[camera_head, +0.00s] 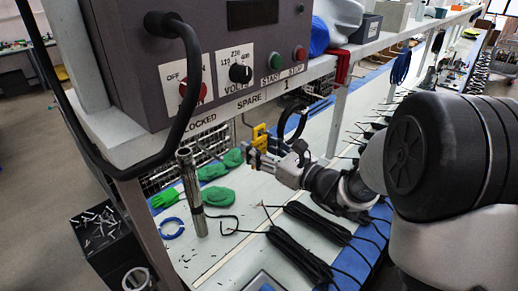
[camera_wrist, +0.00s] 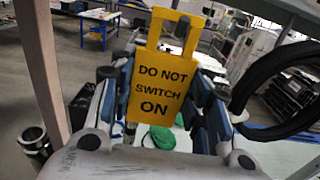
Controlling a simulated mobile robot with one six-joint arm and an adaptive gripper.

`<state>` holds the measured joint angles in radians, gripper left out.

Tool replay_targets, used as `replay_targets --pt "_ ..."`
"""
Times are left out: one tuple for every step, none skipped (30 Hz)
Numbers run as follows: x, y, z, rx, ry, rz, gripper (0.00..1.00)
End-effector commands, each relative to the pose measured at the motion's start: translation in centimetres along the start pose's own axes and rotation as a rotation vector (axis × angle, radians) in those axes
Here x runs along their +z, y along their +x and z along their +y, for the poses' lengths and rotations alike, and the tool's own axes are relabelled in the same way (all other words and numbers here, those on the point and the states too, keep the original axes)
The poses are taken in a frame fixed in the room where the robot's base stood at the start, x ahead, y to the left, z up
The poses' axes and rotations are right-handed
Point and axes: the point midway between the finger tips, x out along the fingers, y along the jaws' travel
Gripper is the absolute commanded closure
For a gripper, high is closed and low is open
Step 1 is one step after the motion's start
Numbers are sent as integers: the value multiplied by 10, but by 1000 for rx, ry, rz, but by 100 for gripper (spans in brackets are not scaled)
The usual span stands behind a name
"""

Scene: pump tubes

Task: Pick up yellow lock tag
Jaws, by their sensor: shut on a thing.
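The yellow lock tag (camera_wrist: 160,85) reads "DO NOT SWITCH ON" and fills the middle of the wrist view, upright. My gripper (camera_wrist: 163,112) is shut on it, with a finger at each side of the tag. In the head view the tag (camera_head: 260,137) shows small and partly hidden at the end of my gripper (camera_head: 255,155). It is held above the bench, below the shelf with the control box.
The grey control box (camera_head: 190,60) stands on the shelf with a thick black cable. Below are a metal pump tube (camera_head: 192,190), green gloves (camera_head: 215,195), a blue ring (camera_head: 172,228) and black cable bundles (camera_head: 300,255). A black hoop (camera_head: 294,122) is close to my gripper.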

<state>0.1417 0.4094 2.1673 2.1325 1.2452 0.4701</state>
Motion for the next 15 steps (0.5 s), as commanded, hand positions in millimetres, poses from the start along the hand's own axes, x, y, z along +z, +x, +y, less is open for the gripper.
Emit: replay_targets --pt "0 0 0 0 0 0 71" --pt "0 0 0 0 0 0 73" --pt "0 0 0 0 0 0 76" --pt "0 0 0 0 0 0 78" --pt "0 0 0 0 0 0 80" --pt "0 0 0 0 0 0 80" --pt "0 0 0 0 0 0 80" --pt "0 0 0 0 0 0 80" --pt "0 0 0 0 0 0 80" --pt "0 0 0 0 0 0 80" --pt "0 0 0 0 0 0 80" --pt "1 0 0 0 0 0 80" --pt "2 0 0 0 0 -1 80" --pt "3 0 0 0 -1 -1 80" --pt "5 0 0 0 -1 -1 80"
